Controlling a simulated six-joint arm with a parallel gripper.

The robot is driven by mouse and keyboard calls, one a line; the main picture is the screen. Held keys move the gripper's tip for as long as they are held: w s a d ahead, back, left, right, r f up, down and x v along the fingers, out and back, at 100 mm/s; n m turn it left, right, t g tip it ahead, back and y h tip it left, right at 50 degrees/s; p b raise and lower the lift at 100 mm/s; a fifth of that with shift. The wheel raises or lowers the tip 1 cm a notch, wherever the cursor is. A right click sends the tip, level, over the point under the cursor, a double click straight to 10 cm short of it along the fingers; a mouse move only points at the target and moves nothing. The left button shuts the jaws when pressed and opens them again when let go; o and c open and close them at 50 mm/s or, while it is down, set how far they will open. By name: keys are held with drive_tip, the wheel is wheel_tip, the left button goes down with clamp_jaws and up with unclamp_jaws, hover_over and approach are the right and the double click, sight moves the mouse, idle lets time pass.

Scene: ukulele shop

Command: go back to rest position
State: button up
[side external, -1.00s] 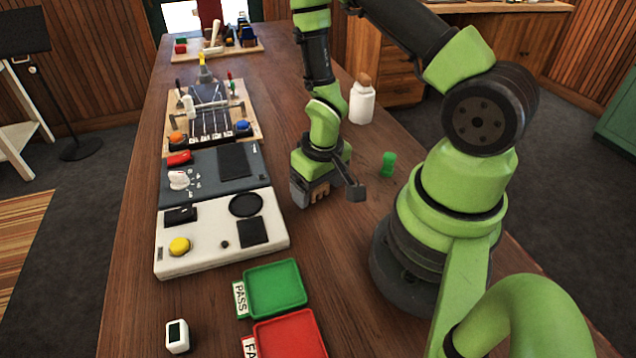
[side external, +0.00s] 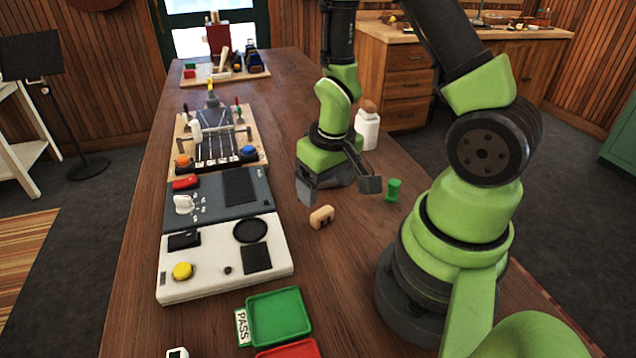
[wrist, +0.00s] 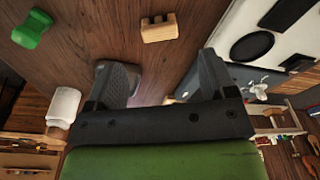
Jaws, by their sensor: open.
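My gripper (side external: 340,191) is above the wooden table (side external: 330,265), with its jaws spread and nothing between them. In the wrist view, its two fingers (wrist: 162,82) stand wide apart. A small tan wooden block with dark notches (side external: 321,217) lies on the table in front of the gripper. The block also shows in the wrist view (wrist: 159,28), beyond the fingertips and apart from them.
A green spool-like piece (side external: 393,190) and a white corked bottle (side external: 367,128) stand right of the gripper. White (side external: 205,279) and dark grey (side external: 210,215) panels lie left. A green PASS tray (side external: 279,317) and red tray (side external: 290,350) are in front.

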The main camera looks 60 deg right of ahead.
drive_tip(key=w+a+r+t, duration=0.1)
drive_tip(key=a+r+t, duration=0.2)
drive_tip(key=r, duration=0.9)
drive_tip(key=s+a+r+t+y, duration=0.1)
drive_tip(key=s+a+r, duration=0.1)
drive_tip(key=r, duration=0.3)
drive_tip(key=s+a+r+t+y, duration=0.1)
drive_tip(key=s+a+r+t, duration=0.1)
drive_tip(key=s+r, duration=0.3)
drive_tip(key=shift+s+a+r+y, duration=0.2)
drive_tip(key=shift+a+r+y, duration=0.1)
drive_tip(key=shift+a+r, duration=0.35)
drive_tip(key=shift+a+f, duration=0.1)
